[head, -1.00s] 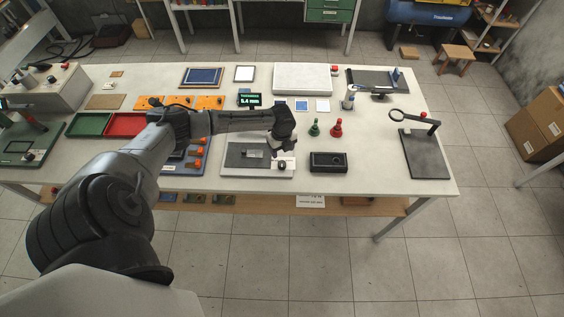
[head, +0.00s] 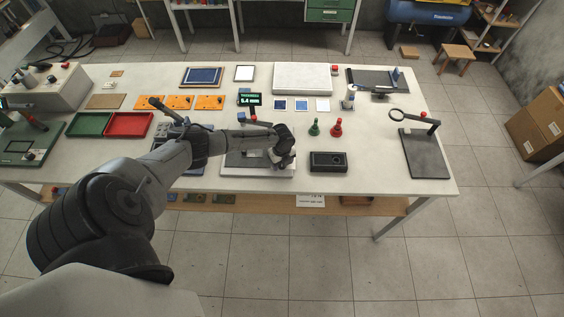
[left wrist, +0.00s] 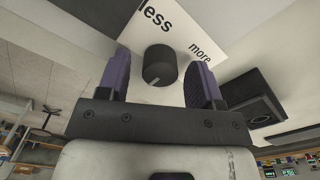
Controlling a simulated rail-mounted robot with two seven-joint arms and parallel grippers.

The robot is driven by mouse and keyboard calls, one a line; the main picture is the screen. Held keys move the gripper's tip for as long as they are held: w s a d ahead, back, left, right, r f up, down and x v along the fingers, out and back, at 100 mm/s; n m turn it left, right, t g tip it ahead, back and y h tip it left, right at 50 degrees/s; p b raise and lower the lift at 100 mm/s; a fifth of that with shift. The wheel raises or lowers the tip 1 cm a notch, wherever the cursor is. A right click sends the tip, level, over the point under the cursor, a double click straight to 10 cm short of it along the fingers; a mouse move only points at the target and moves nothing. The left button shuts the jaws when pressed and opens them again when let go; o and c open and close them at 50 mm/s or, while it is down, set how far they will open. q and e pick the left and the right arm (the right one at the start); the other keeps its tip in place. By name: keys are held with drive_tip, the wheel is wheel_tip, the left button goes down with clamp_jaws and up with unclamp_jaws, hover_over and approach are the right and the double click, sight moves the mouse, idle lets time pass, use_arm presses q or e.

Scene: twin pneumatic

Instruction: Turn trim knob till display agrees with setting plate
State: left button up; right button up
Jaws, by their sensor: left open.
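The trim knob (left wrist: 159,66) is a dark round knob with a pale mark, beside a white label reading "less" and "more" (left wrist: 180,25). My left gripper (left wrist: 157,60) is open, its two purple fingers on either side of the knob with gaps visible. In the head view my left gripper (head: 283,158) is over the right front of the grey-and-white fixture (head: 235,170) and hides the knob. The small black display (head: 249,99) shows green digits that look like 5.4 mm. My right gripper is out of view.
A black box with a recess (head: 328,162) sits just right of the fixture. Green (head: 314,128) and red (head: 337,128) handled pieces stand behind it. A magnifier stand (head: 425,152) is at the far right. My left arm spans the table's left middle.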

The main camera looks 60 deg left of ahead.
use_arm(q)
drive_tip(key=c, duration=0.9)
drive_tip(key=shift+n, duration=0.4)
